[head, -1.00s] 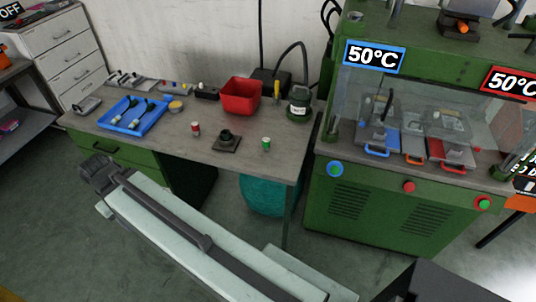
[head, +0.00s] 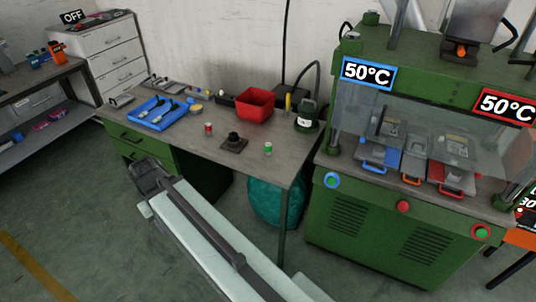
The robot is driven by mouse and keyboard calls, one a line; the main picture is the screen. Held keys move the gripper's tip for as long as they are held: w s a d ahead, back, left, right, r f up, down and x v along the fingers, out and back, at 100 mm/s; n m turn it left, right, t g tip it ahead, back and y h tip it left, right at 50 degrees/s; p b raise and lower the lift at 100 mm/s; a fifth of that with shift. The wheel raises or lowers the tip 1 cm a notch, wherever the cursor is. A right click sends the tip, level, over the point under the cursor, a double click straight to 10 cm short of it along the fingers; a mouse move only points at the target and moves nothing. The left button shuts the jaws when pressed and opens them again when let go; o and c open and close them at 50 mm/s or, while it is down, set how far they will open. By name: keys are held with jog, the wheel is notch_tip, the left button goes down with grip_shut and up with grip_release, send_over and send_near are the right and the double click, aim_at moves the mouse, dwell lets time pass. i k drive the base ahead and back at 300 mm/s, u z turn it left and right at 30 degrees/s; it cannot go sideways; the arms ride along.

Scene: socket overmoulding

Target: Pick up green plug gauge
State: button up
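The green plug gauge (head: 268,149) is a small green cylinder with a light top. It stands upright on the wooden-topped table, near the right front edge, to the right of a dark square-based fixture (head: 234,143). A similar red gauge (head: 208,129) stands to the left of that fixture. My arm stretches out low in front of the table. Its dark end, my gripper (head: 148,175), is at the table's left front, well apart from the green plug gauge. The fingers are too small and dark to tell open from shut.
On the table (head: 190,148) are a blue tray (head: 142,115) with dark tools, a red bin (head: 256,104) and a dark green container (head: 306,120). A green press (head: 395,215) marked 50°C stands at the right. A teal bag (head: 275,200) is under the table. Floor at front left is clear.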

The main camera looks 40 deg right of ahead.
aim_at(268, 146)
jog(key=z, duration=0.1)
jog(key=i, duration=0.95)
jog(key=u, duration=0.1)
